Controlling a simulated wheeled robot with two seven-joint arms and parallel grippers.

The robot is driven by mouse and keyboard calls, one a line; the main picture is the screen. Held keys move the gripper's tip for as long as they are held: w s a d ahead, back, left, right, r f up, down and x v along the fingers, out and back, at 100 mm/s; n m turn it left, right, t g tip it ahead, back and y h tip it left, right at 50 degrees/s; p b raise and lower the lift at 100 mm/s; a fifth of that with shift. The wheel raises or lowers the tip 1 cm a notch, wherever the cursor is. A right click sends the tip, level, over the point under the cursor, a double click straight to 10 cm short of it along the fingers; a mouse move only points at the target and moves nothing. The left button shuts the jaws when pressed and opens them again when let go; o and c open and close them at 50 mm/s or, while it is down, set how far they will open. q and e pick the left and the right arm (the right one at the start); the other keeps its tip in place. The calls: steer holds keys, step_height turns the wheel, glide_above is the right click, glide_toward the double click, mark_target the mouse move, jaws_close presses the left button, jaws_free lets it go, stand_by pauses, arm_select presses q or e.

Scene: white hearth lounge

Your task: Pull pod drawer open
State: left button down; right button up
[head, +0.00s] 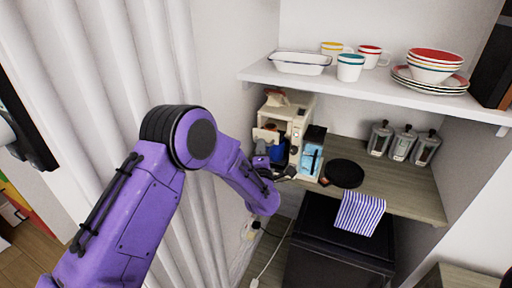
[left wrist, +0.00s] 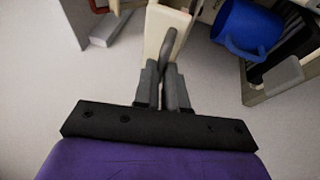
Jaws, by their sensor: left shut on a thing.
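The cream coffee machine (head: 298,122) stands on the wooden counter below the shelf. In the left wrist view a narrow cream front (left wrist: 160,22), seemingly the pod drawer, carries a grey curved handle (left wrist: 168,44). My left gripper (left wrist: 164,76) is shut on this handle, with a finger on each side. In the head view my left gripper (head: 264,160) is at the machine's lower front, and its fingertips and the drawer are hard to make out. I cannot tell how far the drawer is out. My right gripper is in neither view.
A blue mug (left wrist: 246,24) is at the machine, close right of the gripper. A blue carton (head: 312,158) and a black round pan (head: 344,173) stand to the right. Dishes fill the shelf (head: 385,88) above. A striped towel (head: 360,212) hangs over the black fridge (head: 330,250).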

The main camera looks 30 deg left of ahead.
arm_select(q)
steer(key=c, duration=1.2)
jaws_free()
steer(key=b+v, duration=0.3)
steer(key=v, duration=0.7)
steer(key=shift+s+d+f+b, duration=0.15)
steer(key=shift+s+d+b, duration=0.05)
steer(key=shift+b, duration=0.15)
